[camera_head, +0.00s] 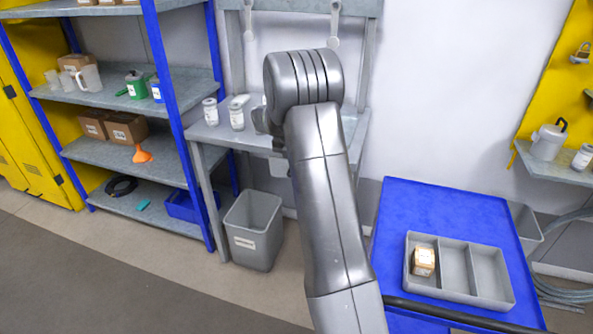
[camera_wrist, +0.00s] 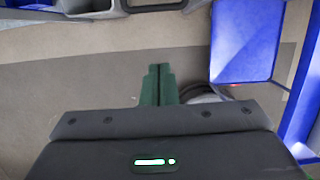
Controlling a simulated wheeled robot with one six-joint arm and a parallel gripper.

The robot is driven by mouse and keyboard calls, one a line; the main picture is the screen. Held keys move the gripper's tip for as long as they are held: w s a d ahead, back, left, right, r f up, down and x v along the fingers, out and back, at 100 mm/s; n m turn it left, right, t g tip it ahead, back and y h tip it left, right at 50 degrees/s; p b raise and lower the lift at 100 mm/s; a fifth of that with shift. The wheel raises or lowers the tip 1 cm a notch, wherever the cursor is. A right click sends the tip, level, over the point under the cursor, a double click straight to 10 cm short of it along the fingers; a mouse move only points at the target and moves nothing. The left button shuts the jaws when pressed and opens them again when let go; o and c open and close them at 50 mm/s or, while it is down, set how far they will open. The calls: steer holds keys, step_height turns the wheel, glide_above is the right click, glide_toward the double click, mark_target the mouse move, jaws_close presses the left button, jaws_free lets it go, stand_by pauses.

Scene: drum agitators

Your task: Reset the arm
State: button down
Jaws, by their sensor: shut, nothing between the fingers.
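My arm (camera_head: 325,195) rises through the middle of the head view, bent at a thick ribbed joint in front of the grey workbench. My gripper (camera_wrist: 158,70) shows in the wrist view as two dark green fingers pressed together, with nothing between them. It hangs over bare floor. In the head view the gripper is mostly hidden behind my arm.
A grey divided tray (camera_head: 455,296) on a blue cart (camera_head: 440,205) holds a small tan labelled item (camera_head: 424,261) in its left compartment. Blue-framed shelves (camera_head: 120,150) stand left.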

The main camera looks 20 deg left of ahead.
steer(key=shift+r, duration=0.2)
steer(key=w+f+p, duration=0.1)
steer(key=w+f, duration=0.5)
steer(key=f, duration=0.4)
steer(key=shift+a+f+p, duration=0.25)
steer(key=shift+a+p, duration=0.05)
steer(key=shift+a, duration=0.05)
